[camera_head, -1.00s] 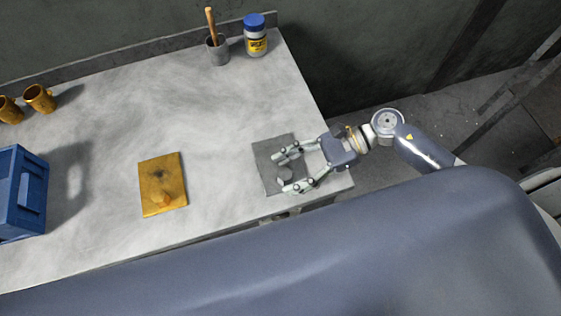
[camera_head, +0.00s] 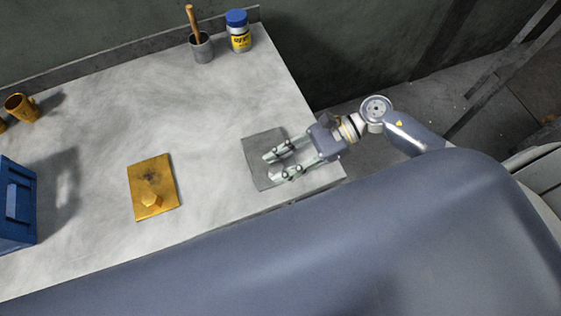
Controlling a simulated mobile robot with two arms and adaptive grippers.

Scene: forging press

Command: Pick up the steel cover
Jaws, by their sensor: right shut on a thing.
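The steel cover (camera_head: 257,150) is a flat grey square plate lying near the right end of the grey table (camera_head: 200,115). My right gripper (camera_head: 269,168) reaches in over it from the right. Its fingers are closed in around the middle of the cover, where the knob is hidden between them, and it is shut on the cover. I cannot tell any gap between the cover and the table. My left gripper is not in view.
A golden plate with a knob (camera_head: 152,187) lies left of the steel cover. A blue box (camera_head: 17,205) stands at the left edge, with an orange mug (camera_head: 21,107) behind it. A grey cup with a brush (camera_head: 202,47) and a blue-lidded jar (camera_head: 239,32) stand at the back.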

